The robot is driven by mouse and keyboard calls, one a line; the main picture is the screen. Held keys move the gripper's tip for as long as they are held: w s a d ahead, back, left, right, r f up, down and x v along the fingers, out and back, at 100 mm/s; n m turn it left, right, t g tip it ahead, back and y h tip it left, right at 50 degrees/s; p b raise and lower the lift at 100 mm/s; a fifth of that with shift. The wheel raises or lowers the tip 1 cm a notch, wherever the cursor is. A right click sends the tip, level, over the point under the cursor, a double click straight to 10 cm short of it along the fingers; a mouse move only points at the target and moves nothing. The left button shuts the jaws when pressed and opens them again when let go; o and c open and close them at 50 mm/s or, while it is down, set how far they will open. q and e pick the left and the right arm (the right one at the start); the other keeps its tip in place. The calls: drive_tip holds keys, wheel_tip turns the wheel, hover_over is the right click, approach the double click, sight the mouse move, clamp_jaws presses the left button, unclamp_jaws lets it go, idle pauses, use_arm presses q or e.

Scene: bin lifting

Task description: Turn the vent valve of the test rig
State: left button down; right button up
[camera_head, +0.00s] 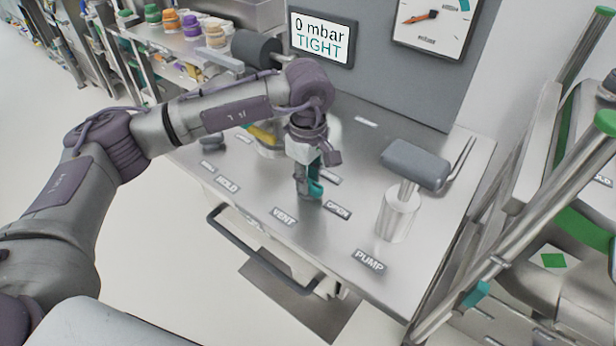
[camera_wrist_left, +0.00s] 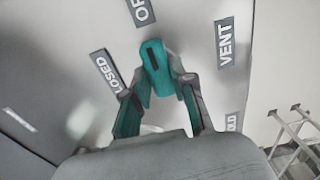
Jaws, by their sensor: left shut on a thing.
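The vent valve's teal handle (camera_wrist_left: 155,68) shows in the left wrist view, with a dark mark on its top, between the CLOSED label (camera_wrist_left: 107,70), the OPEN label (camera_wrist_left: 142,10) and the VENT label (camera_wrist_left: 226,42). My left gripper (camera_wrist_left: 160,92) is shut on the handle, a finger on each side. In the head view my left gripper (camera_head: 308,182) points down at the bench between the VENT label (camera_head: 284,217) and the OPEN label (camera_head: 338,209). There the gripper hides much of the valve. My right gripper is not in view.
The test rig's steel bench (camera_head: 340,240) carries a pump with a grey handle (camera_head: 415,164) to the right of the valve. The display (camera_head: 321,38) reads "0 mbar TIGHT", beside a dial gauge (camera_head: 432,22). A front rail (camera_head: 262,258) and a cart (camera_head: 560,180) border the bench.

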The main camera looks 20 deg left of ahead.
use_arm(q)
drive_tip(key=c, duration=1)
unclamp_jaws()
drive_tip(key=shift+o, duration=0.2)
drive_tip(key=shift+r, duration=0.1)
wheel_tip(320, 180, up, 12)
